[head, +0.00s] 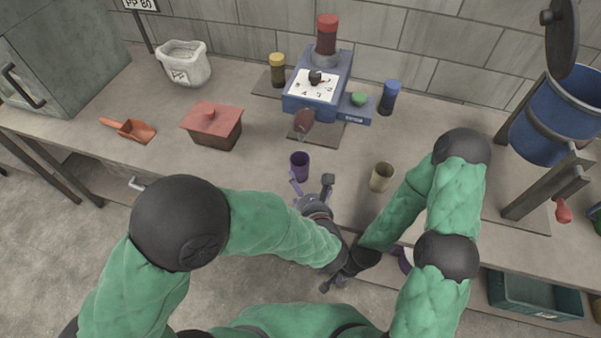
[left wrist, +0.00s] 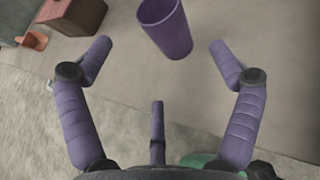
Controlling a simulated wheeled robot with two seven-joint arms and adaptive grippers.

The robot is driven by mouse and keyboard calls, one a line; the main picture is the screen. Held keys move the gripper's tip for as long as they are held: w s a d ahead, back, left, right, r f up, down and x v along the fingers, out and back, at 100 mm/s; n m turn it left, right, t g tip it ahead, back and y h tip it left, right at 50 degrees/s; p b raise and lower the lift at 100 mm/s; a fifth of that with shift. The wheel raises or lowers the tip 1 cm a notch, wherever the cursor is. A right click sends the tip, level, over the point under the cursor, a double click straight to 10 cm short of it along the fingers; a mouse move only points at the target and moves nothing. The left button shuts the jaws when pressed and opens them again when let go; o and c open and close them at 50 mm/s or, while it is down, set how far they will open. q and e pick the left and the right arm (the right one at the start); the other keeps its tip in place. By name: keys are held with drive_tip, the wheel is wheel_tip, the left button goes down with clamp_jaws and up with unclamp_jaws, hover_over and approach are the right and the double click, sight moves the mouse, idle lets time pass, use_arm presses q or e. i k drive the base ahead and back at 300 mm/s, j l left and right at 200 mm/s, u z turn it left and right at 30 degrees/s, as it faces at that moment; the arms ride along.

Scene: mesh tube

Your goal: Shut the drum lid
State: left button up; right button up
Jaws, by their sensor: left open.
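The blue drum (head: 556,118) stands tilted on a stand at the right end of the bench in the head view. Its dark round lid (head: 563,38) stands up at the drum's far edge, so the drum is open. My left gripper (head: 311,182) is open at the bench's front edge, just in front of a purple cup (head: 300,165) and far left of the drum. In the left wrist view the purple cup (left wrist: 166,28) lies beyond the spread, empty fingers. My right gripper (head: 336,282) is low in front of the bench, far from the drum; its fingers are unclear.
A red-handled lever (head: 563,212) is on the drum's stand. A beige cup (head: 381,177) stands near the front edge. A green crate (head: 535,295) is below the bench.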

sight(562, 21)
drive_tip(key=z, duration=1.45)
